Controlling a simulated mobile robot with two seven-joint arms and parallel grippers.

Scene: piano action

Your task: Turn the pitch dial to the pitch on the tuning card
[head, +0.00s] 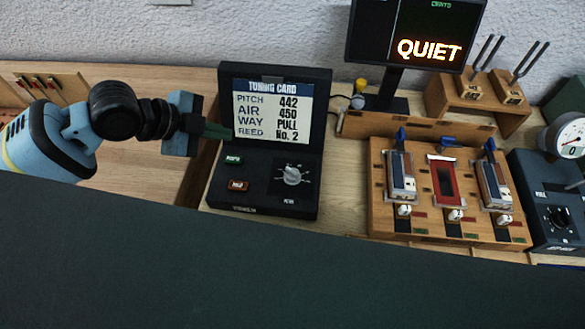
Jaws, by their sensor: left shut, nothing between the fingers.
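The tuning card (274,108) is propped in the raised lid of a dark box (264,206). It reads PITCH 442, AIR 450, WAY PULL, REED No. 2. A round silver dial (292,175) with a pointer sits on the box's face below the card; its scale marks are too small to read, so I cannot tell its setting. My left gripper (226,132) is shut and empty, at the card's left edge, up and left of the dial and apart from it. My right gripper is not in view.
A green button (233,160) and a red button (238,185) sit left of the dial. A screen (418,35) reads QUIET. A wooden stand (420,226) holds several reed pieces. A blue box with a black knob (558,217) and a gauge (566,137) are at right.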

